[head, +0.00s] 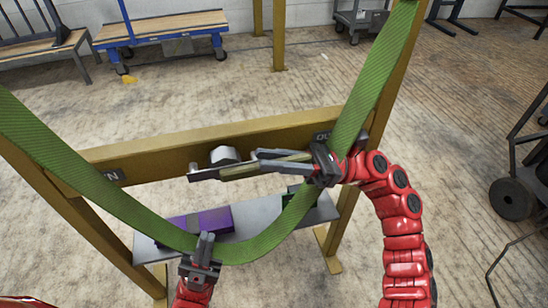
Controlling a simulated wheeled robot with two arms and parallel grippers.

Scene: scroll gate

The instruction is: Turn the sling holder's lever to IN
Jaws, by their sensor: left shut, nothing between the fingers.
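The sling holder's lever (238,172) is a grey and tan bar by a pale round hub (225,155) on the ochre crossbeam. The beam has an IN label (113,175) at left and an OUT label (322,135) at right, partly covered. The bar lies nearly level. My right gripper (259,160) points left along the bar's right part; whether its fingers grip the bar is unclear. The green sling (105,193) hangs in a deep U before the beam. My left gripper (206,236) is shut and empty, pointing up at the sling's lowest part; contact is unclear.
A grey shelf (150,245) below the beam carries a purple box (216,218) and a dark green item, partly hidden by the sling. A blue cart (160,28) and a bench stand behind. A dark wheeled frame (512,198) is at right.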

